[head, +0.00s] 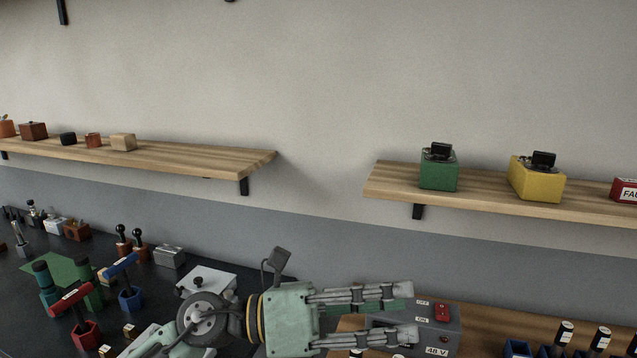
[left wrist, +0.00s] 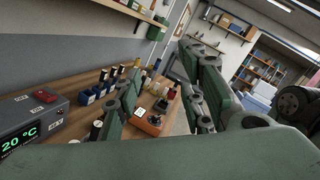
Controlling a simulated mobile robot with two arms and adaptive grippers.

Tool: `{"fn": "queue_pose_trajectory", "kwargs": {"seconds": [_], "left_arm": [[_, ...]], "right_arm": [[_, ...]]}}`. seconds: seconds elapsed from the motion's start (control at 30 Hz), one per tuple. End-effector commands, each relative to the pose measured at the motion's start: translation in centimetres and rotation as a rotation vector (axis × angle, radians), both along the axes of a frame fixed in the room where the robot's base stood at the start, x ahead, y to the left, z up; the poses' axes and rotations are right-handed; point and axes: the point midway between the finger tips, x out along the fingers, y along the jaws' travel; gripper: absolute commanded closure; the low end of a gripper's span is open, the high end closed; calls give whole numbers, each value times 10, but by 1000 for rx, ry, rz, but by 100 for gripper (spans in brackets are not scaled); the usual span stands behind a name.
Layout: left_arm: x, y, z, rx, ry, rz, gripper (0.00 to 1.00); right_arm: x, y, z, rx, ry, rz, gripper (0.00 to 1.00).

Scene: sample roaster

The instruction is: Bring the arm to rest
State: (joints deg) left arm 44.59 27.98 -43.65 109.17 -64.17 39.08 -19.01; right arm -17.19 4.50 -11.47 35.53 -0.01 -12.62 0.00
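My left gripper (head: 412,312) reaches in from the bottom left of the head view and points to the right. Its two grey fingers are spread apart with nothing between them. In the left wrist view the fingers of the left gripper (left wrist: 160,92) also stand apart and empty. In the head view the gripper is in front of a grey power box (head: 440,318) with a red switch and a 48 V label, covering part of it. I cannot tell how far it is from the box. My right gripper is not in view.
A black bench (head: 30,300) on the left holds tampers and coloured holders. A wooden worktop (head: 480,312) on the right carries blue holders (head: 517,348) and dark bottles. Shelves (head: 200,158) hang on the wall, one with a green box (head: 439,172) and a yellow box (head: 536,182).

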Motion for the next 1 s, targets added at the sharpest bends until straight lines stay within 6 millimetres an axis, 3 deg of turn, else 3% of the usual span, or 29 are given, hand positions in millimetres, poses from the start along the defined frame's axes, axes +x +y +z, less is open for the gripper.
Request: {"fn": "queue_pose_trajectory", "kwargs": {"seconds": [0.1, 0.17, 0.23, 0.37, 0.5, 0.67, 0.8, 0.9, 1.0], "left_arm": [[17, 21, 36, -345, 283, 131, 63], [34, 42, 44, -503, 435, 210, 63], [57, 75, 40, -675, 620, 316, 63], [92, 144, -8, -957, 982, 539, 63], [99, 207, -94, -1178, 1343, 789, 63], [63, 257, -200, -1343, 1704, 1076, 63], [2, 281, -281, -1425, 1985, 1334, 63], [-42, 290, -320, -1449, 2135, 1491, 63], [-82, 294, -347, -1451, 2253, 1623, 63]], "right_arm": [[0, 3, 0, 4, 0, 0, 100], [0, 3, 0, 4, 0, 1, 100], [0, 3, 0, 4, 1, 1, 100], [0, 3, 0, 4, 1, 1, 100], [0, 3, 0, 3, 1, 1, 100], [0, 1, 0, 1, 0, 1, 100], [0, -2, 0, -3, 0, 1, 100], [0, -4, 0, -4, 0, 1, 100], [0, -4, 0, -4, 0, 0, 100]]}}
